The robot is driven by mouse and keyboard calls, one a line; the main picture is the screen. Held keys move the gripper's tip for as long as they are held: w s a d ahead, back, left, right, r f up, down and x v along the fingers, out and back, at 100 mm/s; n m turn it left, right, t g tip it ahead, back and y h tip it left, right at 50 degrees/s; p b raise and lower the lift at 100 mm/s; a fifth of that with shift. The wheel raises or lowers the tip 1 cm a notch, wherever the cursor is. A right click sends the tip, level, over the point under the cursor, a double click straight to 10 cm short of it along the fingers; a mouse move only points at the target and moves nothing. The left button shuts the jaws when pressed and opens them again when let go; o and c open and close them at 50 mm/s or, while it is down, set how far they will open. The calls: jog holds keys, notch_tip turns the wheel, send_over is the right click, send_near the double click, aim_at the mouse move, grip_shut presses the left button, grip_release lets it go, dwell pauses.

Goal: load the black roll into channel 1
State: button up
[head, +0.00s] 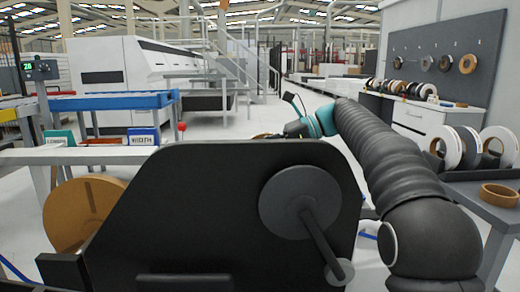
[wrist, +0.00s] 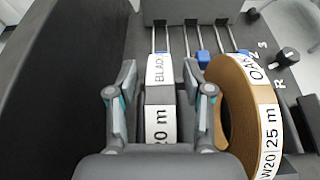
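The black roll (wrist: 160,101) shows in the wrist view, with white labels reading BLACK and 20 m on its rim. It stands on edge between the two fingers of my gripper (wrist: 160,82), which are drawn in on its sides. The channels are marked by thin metal rails (wrist: 186,41) with blue tabs, just beyond the roll. The channel number is not readable, and whether the roll rests on the channel floor is hidden. In the head view my gripper (head: 305,123) is partly hidden behind a dark panel, and the black roll is not visible.
An oak roll (wrist: 241,105) stands close on the right of my gripper. A tall dark wall (wrist: 60,75) rises close on the left. A black knob (wrist: 287,56) is at the upper right. In the head view the dark panel (head: 190,215) blocks the middle.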

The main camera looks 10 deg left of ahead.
jog(key=shift+r, duration=0.15)
jog(key=shift+w+d+r, duration=0.1)
jog(key=shift+d+r, duration=0.05)
jog(key=shift+r, duration=0.15)
jog(key=p+v, duration=0.1)
jog(key=v, duration=1)
jog(key=shift+d+p, duration=0.3)
jog(key=shift+r, duration=0.2)
